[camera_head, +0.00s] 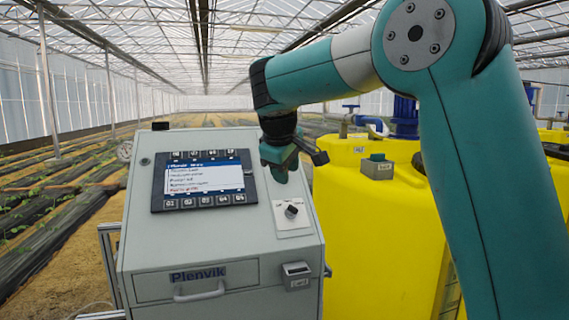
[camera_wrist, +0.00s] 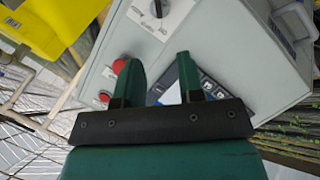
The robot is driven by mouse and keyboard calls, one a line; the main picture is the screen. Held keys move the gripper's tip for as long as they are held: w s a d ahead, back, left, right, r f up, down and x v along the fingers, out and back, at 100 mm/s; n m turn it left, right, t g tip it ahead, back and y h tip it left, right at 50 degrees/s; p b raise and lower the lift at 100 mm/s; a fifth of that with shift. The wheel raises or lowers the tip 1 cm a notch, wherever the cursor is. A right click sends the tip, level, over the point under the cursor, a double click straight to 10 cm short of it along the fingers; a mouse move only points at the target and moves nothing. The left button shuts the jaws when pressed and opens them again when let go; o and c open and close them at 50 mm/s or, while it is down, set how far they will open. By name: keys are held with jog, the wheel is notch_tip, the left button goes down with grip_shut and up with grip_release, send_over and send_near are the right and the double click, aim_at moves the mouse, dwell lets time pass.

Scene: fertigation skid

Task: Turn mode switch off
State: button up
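The mode switch (camera_head: 291,211) is a dark knob on a white plate on the sloped top of a grey control cabinet, right of the screen. In the wrist view the switch (camera_wrist: 157,9) shows at the top edge, partly cut off; its labels are too small to read, so I cannot tell its position. My gripper (camera_head: 280,166) hangs above and behind the switch, apart from it. In the wrist view the two green fingers of my gripper (camera_wrist: 158,66) stand apart with nothing between them.
The cabinet (camera_head: 220,255) carries a screen with keys (camera_head: 204,180) and a drawer handle (camera_head: 199,292). A red button (camera_wrist: 119,66) and a second one (camera_wrist: 104,97) sit near my fingers in the wrist view. A yellow tank (camera_head: 375,240) with a grey box (camera_head: 377,167) stands to the right.

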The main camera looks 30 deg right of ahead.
jog(key=shift+v, duration=1.7)
jog(key=s+a+f+g+y, duration=0.1)
jog(key=s+a+f+y, duration=0.2)
jog(key=s, duration=0.7)
jog(key=s+a+f+n+g+y+b, duration=0.1)
jog(key=s+a+f+g+y, duration=0.1)
jog(key=s+a+f, duration=0.6)
jog(key=s+a+f+n+g+y+b, duration=0.1)
jog(key=s+a+f+y, duration=0.2)
jog(key=s, duration=0.9)
jog(key=a+f, duration=0.3)
jog(key=a, duration=0.2)
jog(key=shift+a+f+y, duration=0.15)
jog(key=shift+a+y, duration=0.15)
jog(key=shift+o, duration=0.3)
